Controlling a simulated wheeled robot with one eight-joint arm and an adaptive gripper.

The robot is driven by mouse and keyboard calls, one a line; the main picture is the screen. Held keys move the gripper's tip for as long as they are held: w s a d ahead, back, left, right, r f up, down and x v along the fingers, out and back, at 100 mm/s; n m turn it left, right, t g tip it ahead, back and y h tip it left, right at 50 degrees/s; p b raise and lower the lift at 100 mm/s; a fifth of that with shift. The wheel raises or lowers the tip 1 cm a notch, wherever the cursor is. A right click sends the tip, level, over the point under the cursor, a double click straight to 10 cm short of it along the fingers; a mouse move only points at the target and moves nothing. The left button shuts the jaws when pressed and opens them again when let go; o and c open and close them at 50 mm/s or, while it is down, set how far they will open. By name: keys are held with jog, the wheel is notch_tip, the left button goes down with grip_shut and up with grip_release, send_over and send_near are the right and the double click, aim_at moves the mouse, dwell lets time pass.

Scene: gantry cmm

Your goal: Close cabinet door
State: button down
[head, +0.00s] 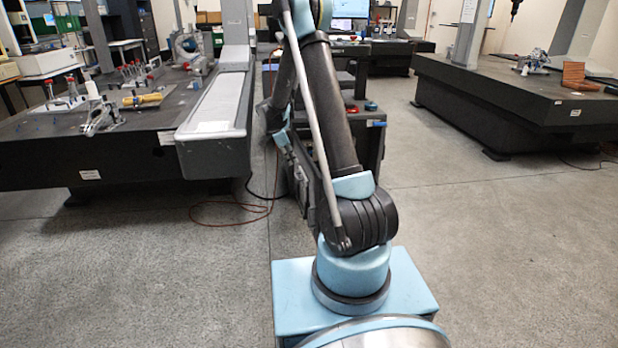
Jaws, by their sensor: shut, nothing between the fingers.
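A dark low cabinet (371,150) stands behind my arm in the head view, with red and blue items on its top. My upper arm hides much of its front, and I cannot make out a door or how far it is open. My gripper (300,180) is partly hidden behind my upper arm, low at the cabinet's left side. It looks shut and empty. I cannot tell whether it touches the cabinet.
A dark measuring table (90,155) with fixtures and a pale rail (215,110) is at left. Another dark table (520,95) is at right. A red cable (228,222) lies on the floor. Floor between my base and the right table is clear.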

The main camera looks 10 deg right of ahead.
jog(key=d+f, duration=0.7)
jog(key=f, duration=0.2)
jog(key=shift+w+d+f, duration=0.2)
jog(key=shift+w+d, duration=0.2)
jog(key=shift+w, duration=0.05)
jog(key=shift+d, duration=0.1)
